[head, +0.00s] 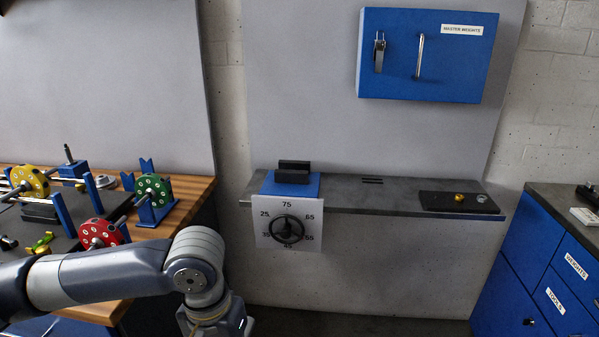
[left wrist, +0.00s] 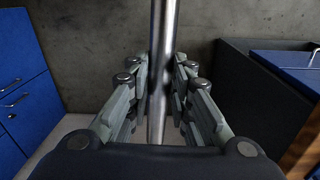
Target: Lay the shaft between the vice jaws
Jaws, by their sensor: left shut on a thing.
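The vice stands on the left end of the grey shelf, with dark jaws (head: 293,171) on a blue base (head: 291,186). A white plate with numbers and a black handwheel (head: 287,230) is on its front. No shaft lies on top of the jaws. My left gripper (left wrist: 160,85) is shut on the shaft (left wrist: 163,28), a bare steel rod that runs upright through the left wrist picture. In the head view my left arm reaches in low, below and left of the vice; its fingers and the shaft are out of that picture. My right gripper is not in view.
The grey shelf (head: 390,199) has clear room right of the vice, then a dark plate (head: 458,202) with small weights. A wooden bench (head: 187,210) at left holds yellow, green and red rotors. A blue cabinet (head: 540,250) stands at right.

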